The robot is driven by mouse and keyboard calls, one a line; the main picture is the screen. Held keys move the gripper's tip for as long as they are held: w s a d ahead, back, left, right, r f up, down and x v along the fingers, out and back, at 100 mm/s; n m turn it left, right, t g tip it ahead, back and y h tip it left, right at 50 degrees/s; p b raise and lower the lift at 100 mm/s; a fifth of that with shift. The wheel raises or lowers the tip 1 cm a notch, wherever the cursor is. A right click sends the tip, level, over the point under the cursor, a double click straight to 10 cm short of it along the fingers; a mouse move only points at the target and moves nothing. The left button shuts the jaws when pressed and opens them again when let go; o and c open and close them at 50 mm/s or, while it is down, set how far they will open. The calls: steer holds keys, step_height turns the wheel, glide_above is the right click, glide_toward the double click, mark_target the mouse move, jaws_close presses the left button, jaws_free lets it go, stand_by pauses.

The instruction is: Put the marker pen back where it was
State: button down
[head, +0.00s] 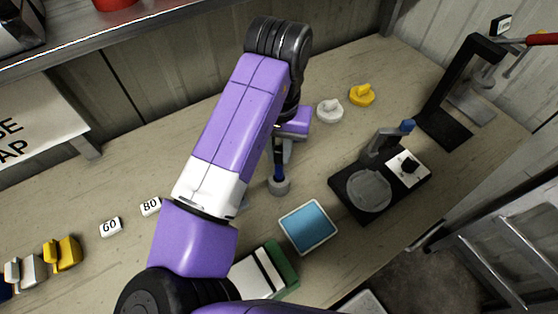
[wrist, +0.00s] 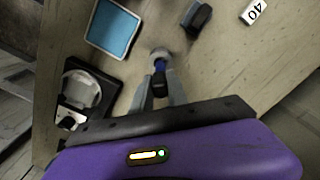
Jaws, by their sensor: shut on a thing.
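The marker pen (head: 278,172) is upright, with a blue body and a dark upper end. My gripper (head: 281,157) is shut on it from above. In the wrist view the pen (wrist: 159,70) stands between the two grey fingers of my gripper (wrist: 160,92). A small round grey holder (head: 279,187) is at the pen's lower end; it also shows in the wrist view (wrist: 160,54). The pen's tip is hidden there, and I cannot tell whether it rests fully in the holder. My arm covers part of the bench left of the pen.
A blue-topped tray (head: 308,228) lies in front of the holder. A black stand with a round grey plate (head: 370,190) is to the right. White (head: 330,111) and yellow (head: 361,95) knobbed pieces stand behind.

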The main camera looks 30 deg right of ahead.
mark_target(279, 164)
steer(key=shift+f, duration=2.3)
steer(key=shift+f, duration=0.2)
steer(key=c, duration=1.3)
jaws_free()
steer(key=shift+r, duration=0.1)
step_height(279, 164, up, 12)
steer(key=shift+r+b, duration=0.15)
steer(key=shift+b, duration=0.15)
